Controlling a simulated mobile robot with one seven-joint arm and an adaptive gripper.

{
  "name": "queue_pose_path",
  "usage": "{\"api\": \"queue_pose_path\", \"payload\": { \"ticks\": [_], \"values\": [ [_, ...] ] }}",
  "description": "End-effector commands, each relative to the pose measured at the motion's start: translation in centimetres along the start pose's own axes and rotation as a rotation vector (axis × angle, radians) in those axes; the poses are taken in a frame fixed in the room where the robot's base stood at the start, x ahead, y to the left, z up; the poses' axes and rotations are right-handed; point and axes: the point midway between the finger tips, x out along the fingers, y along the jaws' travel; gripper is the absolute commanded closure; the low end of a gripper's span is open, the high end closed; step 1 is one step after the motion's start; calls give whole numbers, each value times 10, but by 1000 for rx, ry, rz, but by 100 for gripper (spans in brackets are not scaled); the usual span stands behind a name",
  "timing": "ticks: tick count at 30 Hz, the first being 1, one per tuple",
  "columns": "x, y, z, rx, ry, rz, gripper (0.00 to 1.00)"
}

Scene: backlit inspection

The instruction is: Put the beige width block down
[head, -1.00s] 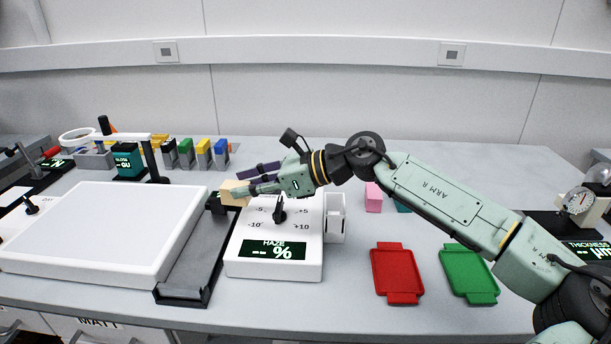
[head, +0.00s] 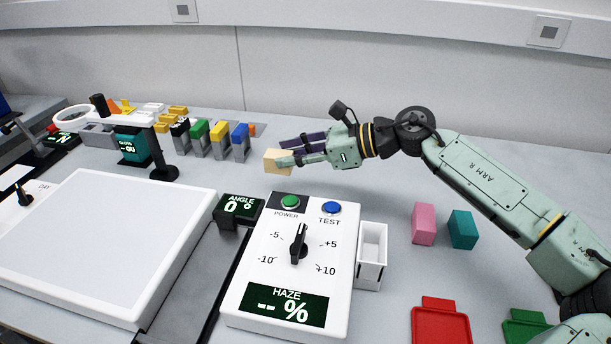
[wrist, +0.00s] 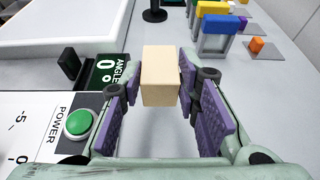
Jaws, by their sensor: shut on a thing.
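The beige width block (head: 275,161) is at the tips of my gripper (head: 291,156) in the head view, above the bench just behind the haze meter. In the wrist view the beige block (wrist: 160,75) sits between the two purple finger pads of my gripper (wrist: 163,92). My gripper is shut on it. The block's underside and any gap to the bench are hidden, so I cannot tell whether it touches.
The haze meter (head: 262,255) stands in front, with the angle display (head: 240,206) at its left and a white holder (head: 372,252) at its right. Pink (head: 424,223) and teal (head: 462,229) blocks stand right. Several coloured clamps (head: 220,138) stand back left. Bench behind the meter looks clear.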

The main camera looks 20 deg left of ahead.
Motion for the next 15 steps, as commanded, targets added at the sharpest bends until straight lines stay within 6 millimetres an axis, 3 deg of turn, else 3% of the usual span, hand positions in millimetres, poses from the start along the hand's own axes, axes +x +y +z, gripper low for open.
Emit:
{"api": "queue_pose_path", "payload": {
  "ticks": [15],
  "values": [
    [19, 1, -51, 1, -2, 0, 100]
  ]
}}
